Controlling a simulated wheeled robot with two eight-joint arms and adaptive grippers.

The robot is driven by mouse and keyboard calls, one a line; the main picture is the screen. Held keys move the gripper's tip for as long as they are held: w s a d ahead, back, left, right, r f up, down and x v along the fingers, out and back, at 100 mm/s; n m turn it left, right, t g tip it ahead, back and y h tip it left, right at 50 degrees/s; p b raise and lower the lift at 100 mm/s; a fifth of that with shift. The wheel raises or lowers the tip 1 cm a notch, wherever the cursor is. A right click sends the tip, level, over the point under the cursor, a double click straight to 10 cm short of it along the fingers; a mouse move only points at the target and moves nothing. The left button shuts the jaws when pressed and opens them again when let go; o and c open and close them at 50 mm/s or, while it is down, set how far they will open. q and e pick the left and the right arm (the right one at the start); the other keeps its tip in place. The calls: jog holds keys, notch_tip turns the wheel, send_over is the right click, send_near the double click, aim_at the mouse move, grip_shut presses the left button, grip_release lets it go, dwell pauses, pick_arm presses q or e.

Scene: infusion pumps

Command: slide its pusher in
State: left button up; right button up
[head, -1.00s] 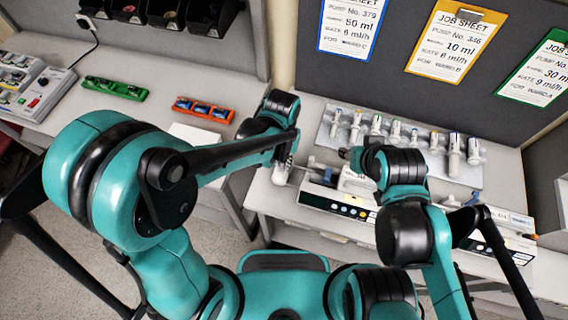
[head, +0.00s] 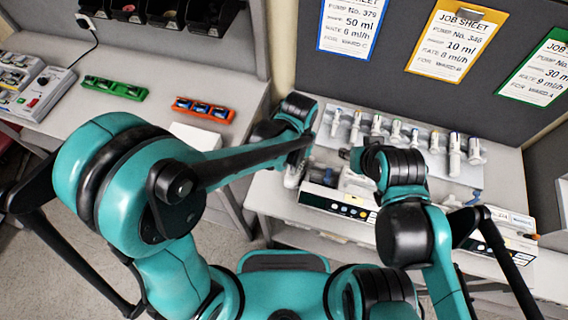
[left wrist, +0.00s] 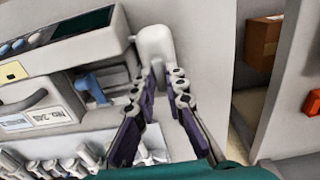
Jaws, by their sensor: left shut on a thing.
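The pump (head: 335,203) lies along the front of the right-hand bench; its display, buttons and number label show in the left wrist view (left wrist: 62,45). Its white pusher (head: 292,177) stands at the pump's left end in the head view. In the left wrist view the pusher (left wrist: 155,45) is close beside the pump's end. My left gripper (left wrist: 163,72) is shut on it; in the head view the gripper (head: 294,165) is partly hidden by my own arm. A blue lever (left wrist: 92,86) is on the pump. My right gripper (head: 350,155) is over the pump's back edge, its fingers unclear.
Several syringes stand in a rack (head: 408,140) behind the pump. Another pump (head: 510,225) is to the right, partly behind my right arm. Green (head: 115,88) and orange (head: 203,109) trays lie on the left bench. Job sheets (head: 457,40) hang on the back panel.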

pick_arm(q)
jog(key=shift+s+d, duration=0.1)
jog(key=shift+d, duration=0.25)
dwell(0.7)
jog(key=o, duration=0.6)
notch_tip(320, 180, up, 7)
jog(key=p, duration=0.5)
jog(key=shift+a, duration=0.1)
